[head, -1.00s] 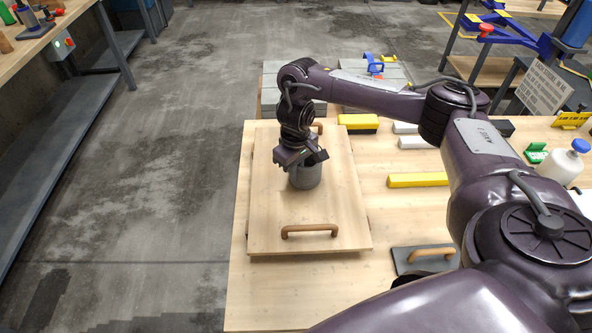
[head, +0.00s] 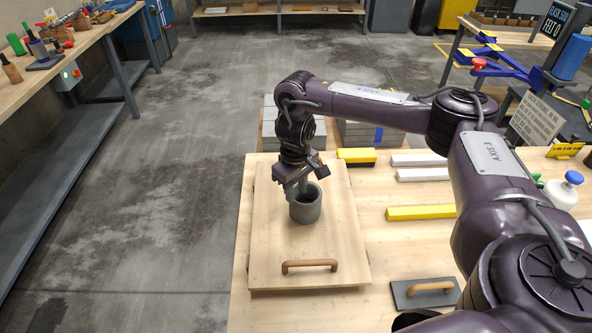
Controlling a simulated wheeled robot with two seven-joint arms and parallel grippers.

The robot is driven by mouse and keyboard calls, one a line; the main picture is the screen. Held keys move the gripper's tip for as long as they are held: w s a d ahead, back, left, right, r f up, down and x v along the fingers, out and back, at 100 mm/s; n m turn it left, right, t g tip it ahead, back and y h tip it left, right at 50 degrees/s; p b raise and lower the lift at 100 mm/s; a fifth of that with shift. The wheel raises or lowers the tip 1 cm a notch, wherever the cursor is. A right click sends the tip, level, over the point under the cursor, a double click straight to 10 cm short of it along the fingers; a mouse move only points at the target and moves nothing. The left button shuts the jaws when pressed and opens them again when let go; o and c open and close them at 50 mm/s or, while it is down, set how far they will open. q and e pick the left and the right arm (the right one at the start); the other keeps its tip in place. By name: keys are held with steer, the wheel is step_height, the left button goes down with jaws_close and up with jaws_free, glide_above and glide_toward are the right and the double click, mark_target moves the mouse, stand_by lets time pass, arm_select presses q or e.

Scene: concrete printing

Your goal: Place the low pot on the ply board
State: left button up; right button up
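The low pot (head: 306,209) is a short grey round cup. It stands upright on the ply board (head: 270,240), a pale panel with a brown handle near its front edge. My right gripper (head: 303,190) is right above the pot, fingers pointing down at its rim. The pot's dark inside shows beside the fingers. The fingers look parted, though the gap is partly hidden and I cannot tell if they touch the rim. My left gripper is not in view.
Yellow bars (head: 420,212) and white bars (head: 422,174) lie right of the board. A grey float with a wooden handle (head: 430,287) lies at front right. A white bottle (head: 563,191) stands at far right.

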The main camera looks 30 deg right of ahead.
steer(key=shift+r+p, duration=0.6)
steer(key=shift+r, duration=2.15)
steer(key=shift+r, duration=0.1)
